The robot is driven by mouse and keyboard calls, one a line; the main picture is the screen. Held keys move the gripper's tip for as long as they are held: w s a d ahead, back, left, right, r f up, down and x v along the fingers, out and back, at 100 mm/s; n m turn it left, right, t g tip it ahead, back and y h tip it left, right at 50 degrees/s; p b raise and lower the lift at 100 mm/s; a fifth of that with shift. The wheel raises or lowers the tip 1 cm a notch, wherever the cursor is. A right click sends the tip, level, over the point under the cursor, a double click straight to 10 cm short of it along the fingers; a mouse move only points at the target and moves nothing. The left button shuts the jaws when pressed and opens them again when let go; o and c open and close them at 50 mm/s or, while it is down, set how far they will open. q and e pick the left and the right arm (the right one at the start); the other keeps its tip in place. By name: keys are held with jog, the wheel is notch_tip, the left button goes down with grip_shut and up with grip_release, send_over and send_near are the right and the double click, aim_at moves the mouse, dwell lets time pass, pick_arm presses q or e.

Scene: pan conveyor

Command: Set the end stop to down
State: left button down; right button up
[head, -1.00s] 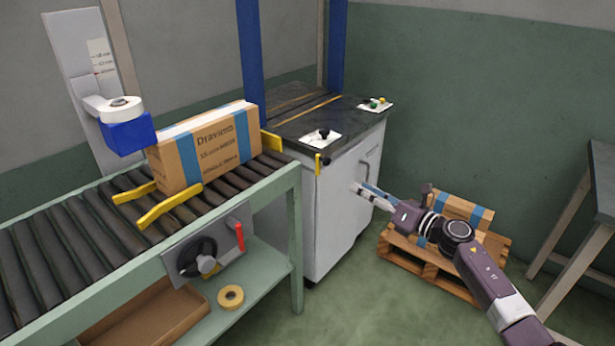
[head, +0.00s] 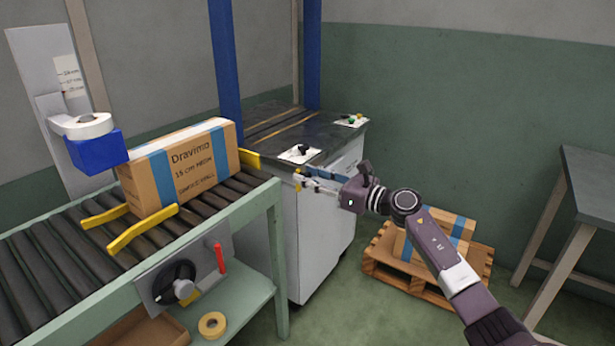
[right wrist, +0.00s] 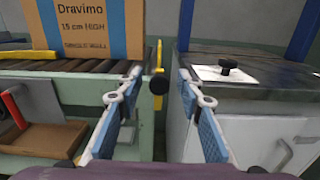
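The end stop (head: 250,158) is a yellow plate at the conveyor's far end, standing up beside the carton (head: 182,167). In the right wrist view the yellow end stop (right wrist: 160,56) shows edge-on, with a black round knob (right wrist: 158,85) at its lever. My right gripper (head: 302,180) is at the lever in front of the cabinet. In the right wrist view my right gripper (right wrist: 159,76) is open, its blue-padded fingers on either side of the knob, touching neither side visibly. How deep the knob sits between them is unclear. My left gripper is not in view.
The roller conveyor (head: 60,262) carries the carton between yellow guides (head: 143,228). A white cabinet (head: 318,240) with a dark top and small black knob (head: 304,149) stands beyond its end. A hand wheel (head: 174,282) and red lever (head: 219,257) are on the conveyor's side. A pallet (head: 385,262) stands behind my arm.

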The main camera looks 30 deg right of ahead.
jog(key=shift+w+a, duration=0.2)
jog(key=shift+w, duration=0.1)
jog(key=shift+c, duration=0.3)
grip_shut()
